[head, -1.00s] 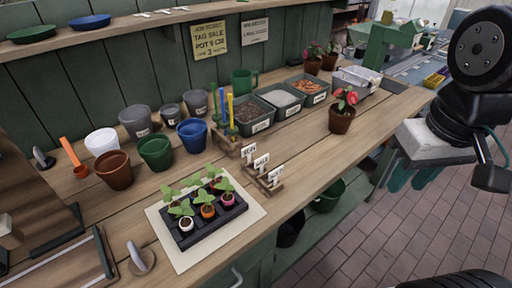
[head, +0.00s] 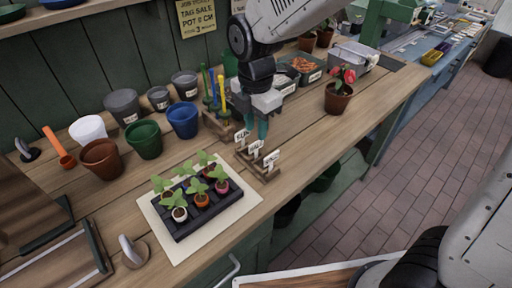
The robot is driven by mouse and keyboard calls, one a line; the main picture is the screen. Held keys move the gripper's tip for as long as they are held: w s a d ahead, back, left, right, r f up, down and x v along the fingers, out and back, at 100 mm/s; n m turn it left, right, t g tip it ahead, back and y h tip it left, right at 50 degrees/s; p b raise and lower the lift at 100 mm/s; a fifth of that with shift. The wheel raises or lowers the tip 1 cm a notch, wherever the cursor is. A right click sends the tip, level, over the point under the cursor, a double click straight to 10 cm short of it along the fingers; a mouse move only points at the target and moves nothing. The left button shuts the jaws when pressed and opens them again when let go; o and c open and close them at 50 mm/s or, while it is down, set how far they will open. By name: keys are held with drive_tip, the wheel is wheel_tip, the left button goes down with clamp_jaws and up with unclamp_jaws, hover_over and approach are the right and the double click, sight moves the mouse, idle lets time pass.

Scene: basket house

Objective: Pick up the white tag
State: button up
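Three white tags with dark lettering stand upright in a small wooden rack (head: 264,174) near the bench's front edge: a left tag (head: 242,137), a middle tag (head: 255,148) and a right tag (head: 271,160). The lettering is too small to read surely. My gripper (head: 257,127) points down just behind the rack, its two teal fingers close to the left and middle tags. The fingers look apart with nothing between them. Whether they touch a tag cannot be told.
A black seedling tray (head: 185,233) on a pale sheet lies in front left of the rack. A wooden holder with upright coloured tools (head: 222,90), a blue pot (head: 183,120) and several other pots stand behind. A flowering pot (head: 338,98) stands right.

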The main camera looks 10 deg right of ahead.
sight(256, 149)
wheel_tip(256, 149, down, 7)
drive_tip(key=shift+s+f, duration=0.15)
drive_tip(key=shift+f, duration=0.05)
drive_tip(key=shift+c, duration=0.2)
clamp_jaws()
